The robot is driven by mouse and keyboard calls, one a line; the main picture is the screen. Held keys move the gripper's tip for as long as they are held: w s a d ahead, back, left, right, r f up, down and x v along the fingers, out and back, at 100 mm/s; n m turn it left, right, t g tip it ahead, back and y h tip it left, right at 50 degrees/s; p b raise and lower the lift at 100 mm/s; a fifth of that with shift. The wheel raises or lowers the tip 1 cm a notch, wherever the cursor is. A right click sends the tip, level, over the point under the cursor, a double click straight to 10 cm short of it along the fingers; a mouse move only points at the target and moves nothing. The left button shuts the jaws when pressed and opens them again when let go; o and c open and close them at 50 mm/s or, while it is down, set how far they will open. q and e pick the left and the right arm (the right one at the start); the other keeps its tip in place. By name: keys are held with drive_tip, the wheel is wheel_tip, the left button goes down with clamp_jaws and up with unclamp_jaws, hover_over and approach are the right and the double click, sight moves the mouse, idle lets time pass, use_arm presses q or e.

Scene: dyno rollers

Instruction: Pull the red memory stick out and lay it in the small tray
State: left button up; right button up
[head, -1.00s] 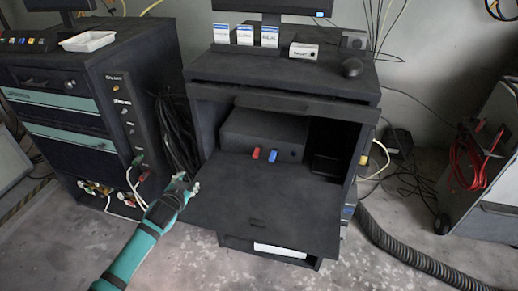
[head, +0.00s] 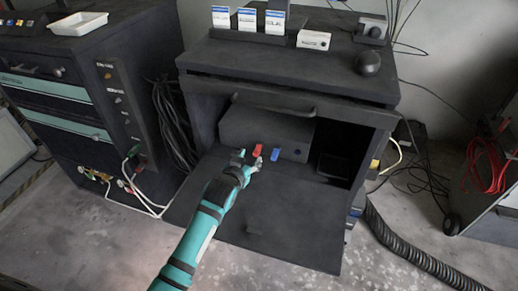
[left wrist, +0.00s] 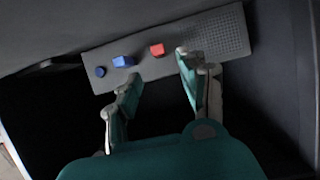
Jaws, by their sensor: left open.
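The red memory stick (head: 258,151) sticks out of the front of a dark box (head: 262,128) inside the open cabinet. It also shows in the left wrist view (left wrist: 157,50). A blue stick (head: 276,154) is beside it on the same face. My left gripper (head: 248,158) is open, just in front of the box and close to the red stick. In the left wrist view its fingers (left wrist: 158,75) are spread, with the red stick ahead between them and apart from both. The small white tray (head: 78,23) sits on top of the left cabinet. My right gripper is not in view.
The lowered flap (head: 270,225) spreads out under my left arm. A dark shelf edge (head: 285,89) hangs above the box. Cables (head: 172,125) hang between the two cabinets. A ribbed hose (head: 415,256) lies on the floor at the right.

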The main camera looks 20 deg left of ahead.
sight(257, 151)
use_arm(q)
drive_tip(key=shift+w+f+b, duration=0.25)
drive_tip(key=shift+b, duration=0.15)
drive_tip(key=b+x, duration=0.4)
drive_tip(key=b, duration=0.1)
drive_tip(key=shift+w+f, duration=0.15)
drive_tip(key=shift+f, duration=0.1)
drive_tip(key=b+x, duration=0.1)
drive_tip(key=x, duration=0.2)
drive_tip(key=shift+r, duration=0.15)
drive_tip(key=shift+w+b, duration=0.3)
drive_tip(key=shift+w, duration=0.3)
drive_tip(key=shift+p, duration=0.65)
clamp_jaws()
idle(0.3)
